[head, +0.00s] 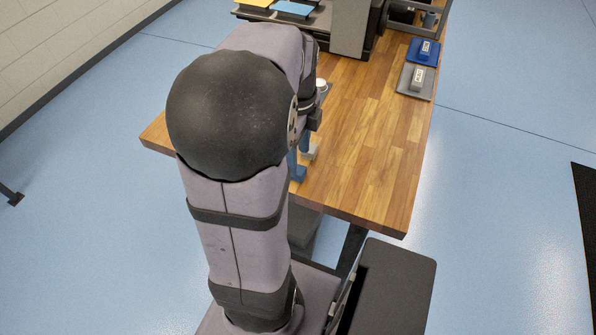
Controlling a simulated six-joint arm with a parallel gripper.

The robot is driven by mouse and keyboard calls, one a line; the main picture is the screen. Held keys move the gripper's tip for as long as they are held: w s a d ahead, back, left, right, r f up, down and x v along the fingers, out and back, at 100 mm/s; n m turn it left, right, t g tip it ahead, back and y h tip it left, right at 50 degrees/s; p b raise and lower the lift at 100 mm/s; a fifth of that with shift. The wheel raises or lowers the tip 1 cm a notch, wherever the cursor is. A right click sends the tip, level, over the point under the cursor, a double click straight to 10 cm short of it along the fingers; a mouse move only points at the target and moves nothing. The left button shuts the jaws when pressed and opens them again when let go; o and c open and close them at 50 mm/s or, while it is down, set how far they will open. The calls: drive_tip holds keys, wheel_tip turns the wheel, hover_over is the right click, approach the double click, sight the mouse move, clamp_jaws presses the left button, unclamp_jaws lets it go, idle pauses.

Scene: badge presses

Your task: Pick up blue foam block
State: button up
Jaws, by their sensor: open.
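My gripper (304,162) shows only partly past the right side of my arm, low over the near part of the wooden table. Its fingers look blue and light grey at the tips and stand apart, open. I see nothing clearly held between them. I cannot make out a blue foam block for certain. My arm covers the left and middle of the table, so a block there is hidden. A flat blue piece (294,9) lies at the top edge of the view, too cut off to identify.
A blue pad (434,58) and a grey pad (406,86) at the far right each carry a small labelled block. A grey machine (352,25) stands at the back. A small round light item (321,84) sits beside my arm.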

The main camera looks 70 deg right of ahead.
sight(302, 170)
drive_tip(key=shift+f+p, duration=0.4)
drive_tip(key=shift+f, duration=2.15)
drive_tip(key=shift+c, duration=0.5)
drive_tip(key=c, duration=1)
